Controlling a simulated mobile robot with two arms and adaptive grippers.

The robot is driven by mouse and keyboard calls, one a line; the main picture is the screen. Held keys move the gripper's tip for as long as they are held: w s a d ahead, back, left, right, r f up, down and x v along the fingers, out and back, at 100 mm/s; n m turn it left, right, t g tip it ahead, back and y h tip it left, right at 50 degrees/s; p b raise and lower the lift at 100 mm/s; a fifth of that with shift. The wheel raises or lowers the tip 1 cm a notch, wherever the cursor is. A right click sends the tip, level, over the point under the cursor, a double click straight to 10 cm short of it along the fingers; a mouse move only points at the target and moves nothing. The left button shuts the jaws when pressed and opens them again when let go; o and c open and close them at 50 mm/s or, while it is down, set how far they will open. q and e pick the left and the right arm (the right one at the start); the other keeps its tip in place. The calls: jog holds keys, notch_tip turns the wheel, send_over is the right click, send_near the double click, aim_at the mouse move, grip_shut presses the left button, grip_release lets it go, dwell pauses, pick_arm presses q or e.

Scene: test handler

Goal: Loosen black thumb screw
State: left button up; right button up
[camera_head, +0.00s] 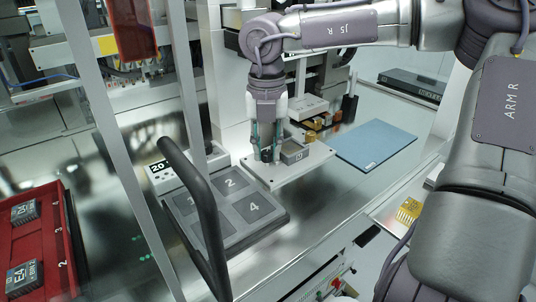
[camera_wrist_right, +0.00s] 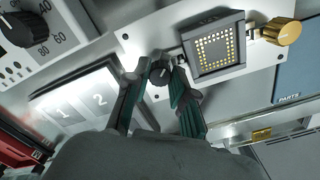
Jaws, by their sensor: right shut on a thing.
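The black thumb screw (camera_wrist_right: 160,75) is a small dark round knob on the pale fixture plate (camera_head: 257,172), beside the square socket (camera_head: 296,151). In the wrist view it sits between the two teal-lined fingertips of my right gripper (camera_wrist_right: 159,70). My right gripper (camera_head: 266,150) points down at the plate in the head view, shut on the screw, and hides most of it there. The socket (camera_wrist_right: 213,48) shows a grid of gold contacts in the wrist view. A gold knob (camera_wrist_right: 283,32) stands on the socket's other side. My left gripper is not in view.
A grey pad numbered with squares (camera_head: 262,226) lies in front of the plate, beside a display reading 20. A black bar handle (camera_head: 205,215) crosses the view. A red tray (camera_head: 60,270) with chips is at left.

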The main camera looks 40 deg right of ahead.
jog(key=shift+n, duration=0.6)
jog(key=n, duration=0.3)
jog(key=shift+n, duration=1.7)
